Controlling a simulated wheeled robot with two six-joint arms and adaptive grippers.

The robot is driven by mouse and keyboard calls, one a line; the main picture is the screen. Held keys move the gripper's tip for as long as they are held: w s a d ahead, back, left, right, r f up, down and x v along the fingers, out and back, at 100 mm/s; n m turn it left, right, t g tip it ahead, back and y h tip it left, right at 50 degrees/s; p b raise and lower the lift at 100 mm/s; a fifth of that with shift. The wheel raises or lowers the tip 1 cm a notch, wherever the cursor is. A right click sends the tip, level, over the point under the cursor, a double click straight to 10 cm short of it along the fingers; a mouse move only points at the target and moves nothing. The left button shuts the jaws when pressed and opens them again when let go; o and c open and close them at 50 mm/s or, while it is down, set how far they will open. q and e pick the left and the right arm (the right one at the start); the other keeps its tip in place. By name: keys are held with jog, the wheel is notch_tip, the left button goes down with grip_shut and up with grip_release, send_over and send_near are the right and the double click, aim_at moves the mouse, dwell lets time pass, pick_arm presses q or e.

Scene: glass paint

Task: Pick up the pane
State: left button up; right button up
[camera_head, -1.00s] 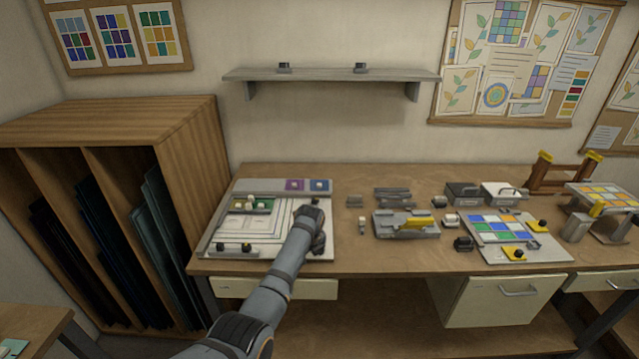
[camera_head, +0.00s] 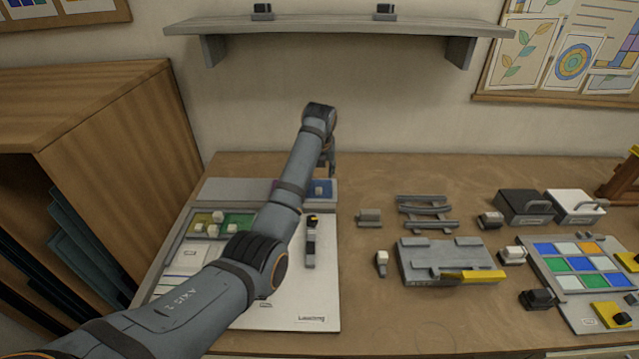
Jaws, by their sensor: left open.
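My left arm reaches in from the lower left across the board. Its wrist is bent down, and my left gripper (camera_head: 329,172) points down at the board's back strip. It is open, partly hidden by the arm, and looks empty. A blue pane (camera_head: 319,189) lies on that strip just below and beside the fingers; I cannot tell whether they touch it. A purple pane beside it is mostly hidden by my arm. Green panes (camera_head: 236,219) with pale blocks lie at the board's left. My right gripper is not in view.
The white board (camera_head: 318,300) holds a small dark tool (camera_head: 310,245). To its right are a grey fixture (camera_head: 445,258) with a yellow bar, a tray of coloured squares (camera_head: 582,318) and two boxes (camera_head: 524,206). A wall shelf (camera_head: 340,27) hangs above the bench.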

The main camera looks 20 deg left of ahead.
aim_at(319, 190)
pick_arm(q)
jog(key=x, duration=0.4)
jog(key=shift+s+a+f+p, duration=0.1)
jog(key=shift+f+p, duration=0.2)
jog(key=shift+f, duration=0.6)
jog(key=x, duration=0.3)
jog(key=shift+a+f+b, duration=0.15)
jog(key=shift+f+b, duration=0.2)
jog(key=shift+w+f, duration=0.2)
jog(key=shift+w, duration=0.1)
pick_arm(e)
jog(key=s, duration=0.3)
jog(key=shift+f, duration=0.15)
pick_arm(q)
jog(key=shift+s+r, duration=0.1)
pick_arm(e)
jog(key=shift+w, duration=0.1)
